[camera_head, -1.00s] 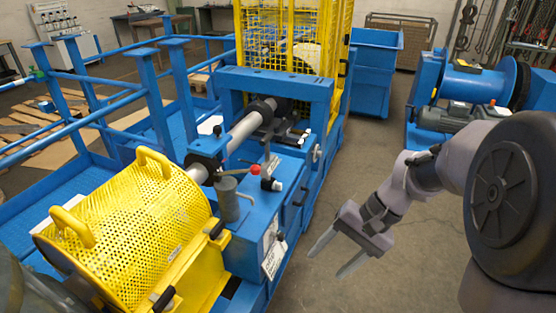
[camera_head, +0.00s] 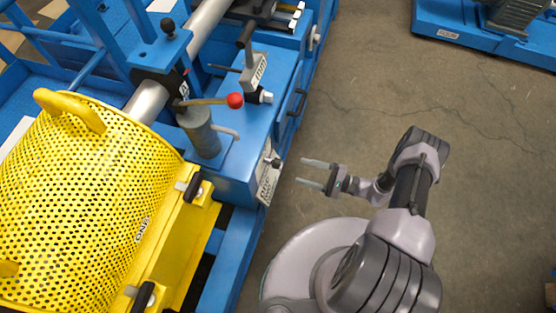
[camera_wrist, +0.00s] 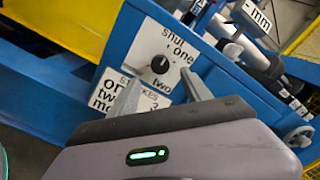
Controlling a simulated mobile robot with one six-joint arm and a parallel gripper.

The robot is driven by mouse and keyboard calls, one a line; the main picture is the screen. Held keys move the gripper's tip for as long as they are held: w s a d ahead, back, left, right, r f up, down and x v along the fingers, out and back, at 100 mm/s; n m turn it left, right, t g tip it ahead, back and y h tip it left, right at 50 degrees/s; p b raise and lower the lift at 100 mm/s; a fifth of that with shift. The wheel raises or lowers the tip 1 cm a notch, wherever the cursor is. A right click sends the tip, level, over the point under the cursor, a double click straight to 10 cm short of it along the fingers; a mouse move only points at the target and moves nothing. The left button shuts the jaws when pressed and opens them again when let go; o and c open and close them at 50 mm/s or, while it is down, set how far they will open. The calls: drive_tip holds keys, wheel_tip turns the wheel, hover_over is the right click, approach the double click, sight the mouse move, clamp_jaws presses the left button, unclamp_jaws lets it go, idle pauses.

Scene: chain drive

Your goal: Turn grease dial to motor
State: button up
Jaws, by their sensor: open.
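The black dial knob (camera_wrist: 160,64) sits on a white plate (camera_wrist: 143,50) on the blue machine's side, centred in the wrist view. The plate reads "shut", "one" and "two" around the knob. A small light mark shows on the knob, but I cannot tell surely where it points. A lower plate (camera_wrist: 112,92) reads "STROKES", with part of its text hidden by a finger. No full word "motor" is readable. My gripper (camera_head: 301,172) is open and empty, its fingers pointing at the dial plate (camera_head: 268,180) from the right, apart from it.
The blue machine box (camera_head: 258,110) carries a red-knobbed lever (camera_head: 235,100) and a grey cylinder (camera_head: 200,132). A yellow perforated guard (camera_head: 80,200) stands at left. The concrete floor (camera_head: 400,90) is clear.

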sight(280, 164)
drive_tip(key=b+x, duration=0.1)
drive_tip(key=x, duration=0.9)
drive_tip(key=shift+f+b, duration=0.1)
drive_tip(key=shift+b, duration=0.3)
clamp_jaws()
